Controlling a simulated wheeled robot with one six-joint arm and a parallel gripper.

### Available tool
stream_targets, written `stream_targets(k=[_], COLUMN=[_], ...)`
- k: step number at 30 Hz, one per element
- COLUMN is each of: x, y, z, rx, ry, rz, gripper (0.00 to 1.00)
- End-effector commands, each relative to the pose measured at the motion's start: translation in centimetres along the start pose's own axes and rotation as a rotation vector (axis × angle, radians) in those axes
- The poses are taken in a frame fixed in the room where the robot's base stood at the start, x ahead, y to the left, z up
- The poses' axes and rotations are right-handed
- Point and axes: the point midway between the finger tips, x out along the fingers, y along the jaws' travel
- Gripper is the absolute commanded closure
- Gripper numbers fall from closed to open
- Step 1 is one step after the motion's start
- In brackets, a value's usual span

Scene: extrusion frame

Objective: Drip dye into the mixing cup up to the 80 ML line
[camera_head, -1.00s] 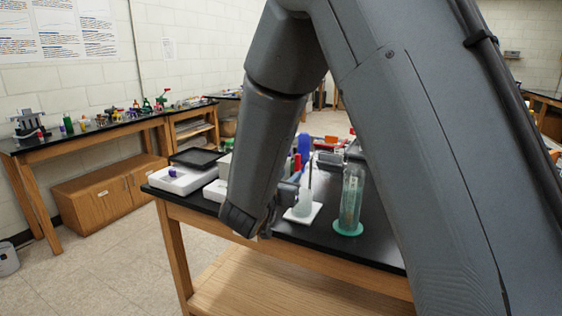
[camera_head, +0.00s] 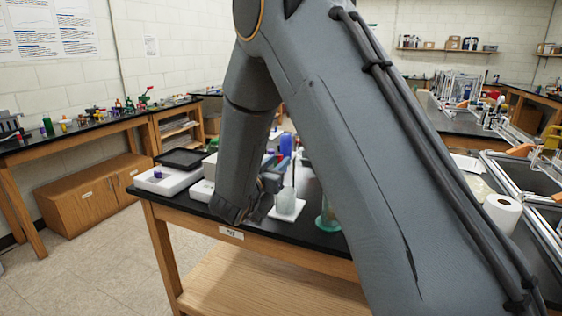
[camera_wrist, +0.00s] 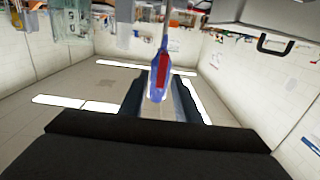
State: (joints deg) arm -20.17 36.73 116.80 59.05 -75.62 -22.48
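In the wrist view, my gripper (camera_wrist: 158,88) has its two fingers on either side of a blue-and-red dropper-like piece (camera_wrist: 158,75) with a thin pale stem; it looks held between the fingertips. In the head view my gripper (camera_head: 268,184) is above the bench front, partly hidden by my arm. Just right of it, a small whitish cup (camera_head: 286,201) stands on a white square base (camera_head: 287,212), with a thin dark rod (camera_head: 294,173) rising above it. Marks on the cup are too small to read.
A tall clear cylinder on a green foot (camera_head: 326,221) is mostly hidden behind my arm. White trays (camera_head: 165,179) sit at the bench's left. A blue bottle (camera_head: 286,143) stands behind the cup. The bench's front edge (camera_head: 250,236) is close below my gripper.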

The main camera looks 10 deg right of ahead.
Motion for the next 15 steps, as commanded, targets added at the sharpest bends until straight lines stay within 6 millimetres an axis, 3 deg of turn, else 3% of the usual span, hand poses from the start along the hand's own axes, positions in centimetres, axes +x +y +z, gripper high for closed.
stream_targets(k=[6, 11, 13, 14, 15], x=[0.0, 0.0, 0.0, 1.3, 0.7], y=[0.0, 0.0, 0.0, 2.0, 1.0], z=[0.0, 0.0, 0.0, 0.0, 0.1], rx=[0.000, 0.000, 0.000, -0.002, 0.000], ry=[0.000, -0.001, -0.001, -0.001, -0.001], rz=[0.000, 0.000, 0.000, 0.009, 0.002], gripper=[0.72, 0.99, 1.00, 1.00, 1.00])
